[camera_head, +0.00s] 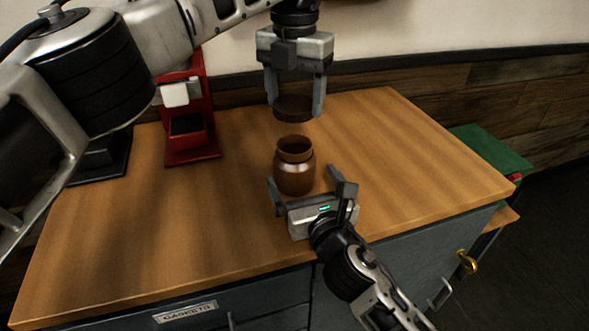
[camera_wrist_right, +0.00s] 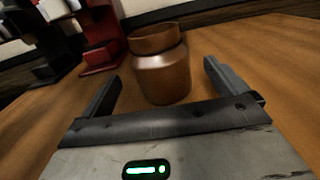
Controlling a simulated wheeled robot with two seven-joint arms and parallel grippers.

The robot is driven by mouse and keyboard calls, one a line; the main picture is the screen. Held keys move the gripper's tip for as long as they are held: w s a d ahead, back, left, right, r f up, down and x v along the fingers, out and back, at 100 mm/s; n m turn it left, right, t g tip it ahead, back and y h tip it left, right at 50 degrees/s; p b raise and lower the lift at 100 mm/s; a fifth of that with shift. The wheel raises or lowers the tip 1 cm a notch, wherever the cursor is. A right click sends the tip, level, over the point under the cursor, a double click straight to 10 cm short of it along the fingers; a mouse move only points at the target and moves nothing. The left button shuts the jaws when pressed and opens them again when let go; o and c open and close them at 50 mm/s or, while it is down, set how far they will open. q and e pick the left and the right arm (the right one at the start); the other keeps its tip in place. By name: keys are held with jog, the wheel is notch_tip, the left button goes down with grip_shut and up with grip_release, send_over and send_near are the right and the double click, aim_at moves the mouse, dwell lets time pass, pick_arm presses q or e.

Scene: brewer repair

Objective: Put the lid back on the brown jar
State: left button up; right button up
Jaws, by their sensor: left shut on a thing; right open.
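The brown jar (camera_head: 295,172) stands upright and open on the wooden table. It also shows in the right wrist view (camera_wrist_right: 163,72), just beyond and between the fingers. The dark brown lid (camera_head: 293,108) is held above the jar, roughly level, with a gap between lid and jar mouth. My left gripper (camera_head: 296,108) points down and is shut on the lid, with a finger on either side. My right gripper (camera_head: 304,178) is open in front of the jar, its fingers to either side of the jar's near face. It also shows in the right wrist view (camera_wrist_right: 162,78).
A red brewer-like stand (camera_head: 190,125) is at the back left of the wooden tabletop (camera_head: 400,150), with a black base (camera_head: 100,160) beside it. A drawer label (camera_head: 186,312) reads "GASKETS". The tabletop right of the jar is clear. A green surface (camera_head: 490,146) lies beyond the right edge.

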aim_at(294, 160)
jog(key=x, duration=0.7)
jog(key=shift+w, duration=0.1)
jog(key=c, duration=1.5)
pick_arm(q)
jog(key=shift+f, duration=2.5)
pick_arm(e)
jog(key=shift+f, duration=0.1)
pick_arm(q)
jog(key=shift+f, duration=0.9)
jog(key=shift+f, duration=0.5)
